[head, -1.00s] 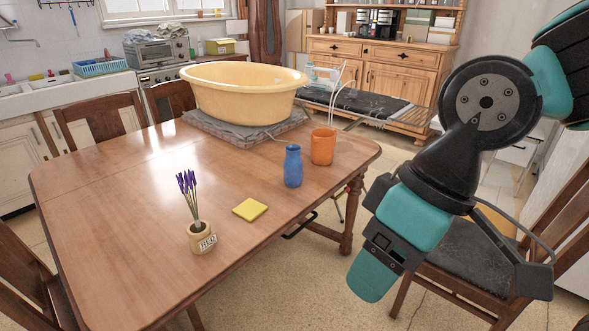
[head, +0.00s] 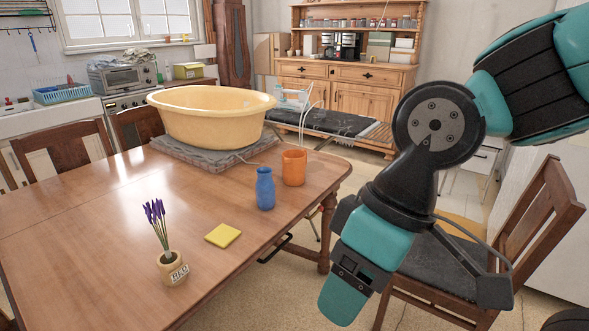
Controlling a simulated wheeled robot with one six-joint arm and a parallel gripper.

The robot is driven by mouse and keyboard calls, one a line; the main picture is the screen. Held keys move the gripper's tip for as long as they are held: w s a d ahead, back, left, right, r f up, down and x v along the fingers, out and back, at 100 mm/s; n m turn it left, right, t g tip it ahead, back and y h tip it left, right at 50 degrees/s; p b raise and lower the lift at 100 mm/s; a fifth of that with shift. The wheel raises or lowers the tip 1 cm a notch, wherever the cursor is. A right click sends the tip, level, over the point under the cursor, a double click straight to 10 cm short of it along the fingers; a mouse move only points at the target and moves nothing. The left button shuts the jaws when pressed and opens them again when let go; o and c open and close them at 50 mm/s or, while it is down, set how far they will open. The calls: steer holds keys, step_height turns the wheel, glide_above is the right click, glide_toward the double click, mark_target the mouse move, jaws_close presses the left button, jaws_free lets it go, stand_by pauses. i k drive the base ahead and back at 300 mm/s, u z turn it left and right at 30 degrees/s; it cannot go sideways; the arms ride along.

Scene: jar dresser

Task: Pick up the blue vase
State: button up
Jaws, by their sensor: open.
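The blue vase (head: 265,189) stands upright on the wooden table (head: 110,235), near its right edge. An orange mug (head: 293,168) stands just behind it to the right, with a small gap between them. My gripper (head: 417,290), teal and black, hangs at the lower right, beyond the table edge and well apart from the vase. It is open and holds nothing that I can see.
A yellow square (head: 223,235) and a potted lavender (head: 172,268) are on the table in front of the vase. A large yellow tub (head: 210,120) sits on folded grey cloth behind. A chair (head: 540,220) stands behind my arm. Floor shows right of the table.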

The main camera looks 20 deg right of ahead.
mark_target(265, 187)
steer(key=z, duration=0.05)
steer(key=i, duration=1.15)
steer(key=z, duration=0.45)
